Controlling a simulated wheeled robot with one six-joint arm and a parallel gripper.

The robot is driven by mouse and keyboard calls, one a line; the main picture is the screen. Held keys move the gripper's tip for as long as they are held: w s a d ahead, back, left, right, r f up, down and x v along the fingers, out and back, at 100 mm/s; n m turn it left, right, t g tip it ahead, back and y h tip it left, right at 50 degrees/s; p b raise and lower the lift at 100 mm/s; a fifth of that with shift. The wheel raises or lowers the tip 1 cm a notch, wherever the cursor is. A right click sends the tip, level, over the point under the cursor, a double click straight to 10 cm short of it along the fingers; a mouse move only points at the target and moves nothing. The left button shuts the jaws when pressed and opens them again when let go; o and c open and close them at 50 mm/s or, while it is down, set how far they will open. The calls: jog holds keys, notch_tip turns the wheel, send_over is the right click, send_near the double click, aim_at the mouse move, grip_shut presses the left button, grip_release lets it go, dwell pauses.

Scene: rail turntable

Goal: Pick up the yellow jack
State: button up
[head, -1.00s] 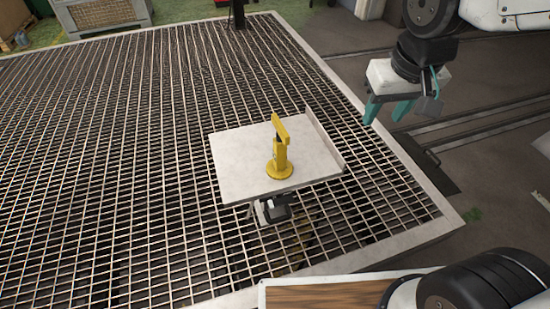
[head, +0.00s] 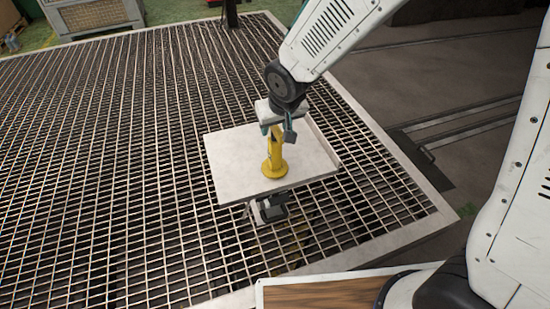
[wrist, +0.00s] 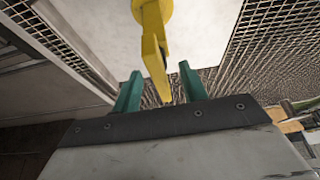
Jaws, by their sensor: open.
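The yellow jack (head: 275,160) stands upright on a light grey plate (head: 230,165) with a low raised right edge. My gripper (head: 277,130) is at the upper part of the jack in the head view and partly hides its top. In the wrist view the two green fingers of my gripper (wrist: 160,90) are apart, and the yellow jack (wrist: 155,45) reaches from the top of the picture toward the gap between them. I cannot tell whether a finger touches it.
The plate rests above a wide metal grating (head: 120,150) with a pale frame. A small dark device (head: 270,208) shows under the plate's front edge. A wooden-topped surface (head: 320,290) is at the bottom. A grey crate (head: 95,15) stands at the far left.

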jog(key=shift+x, duration=1.4)
grip_shut()
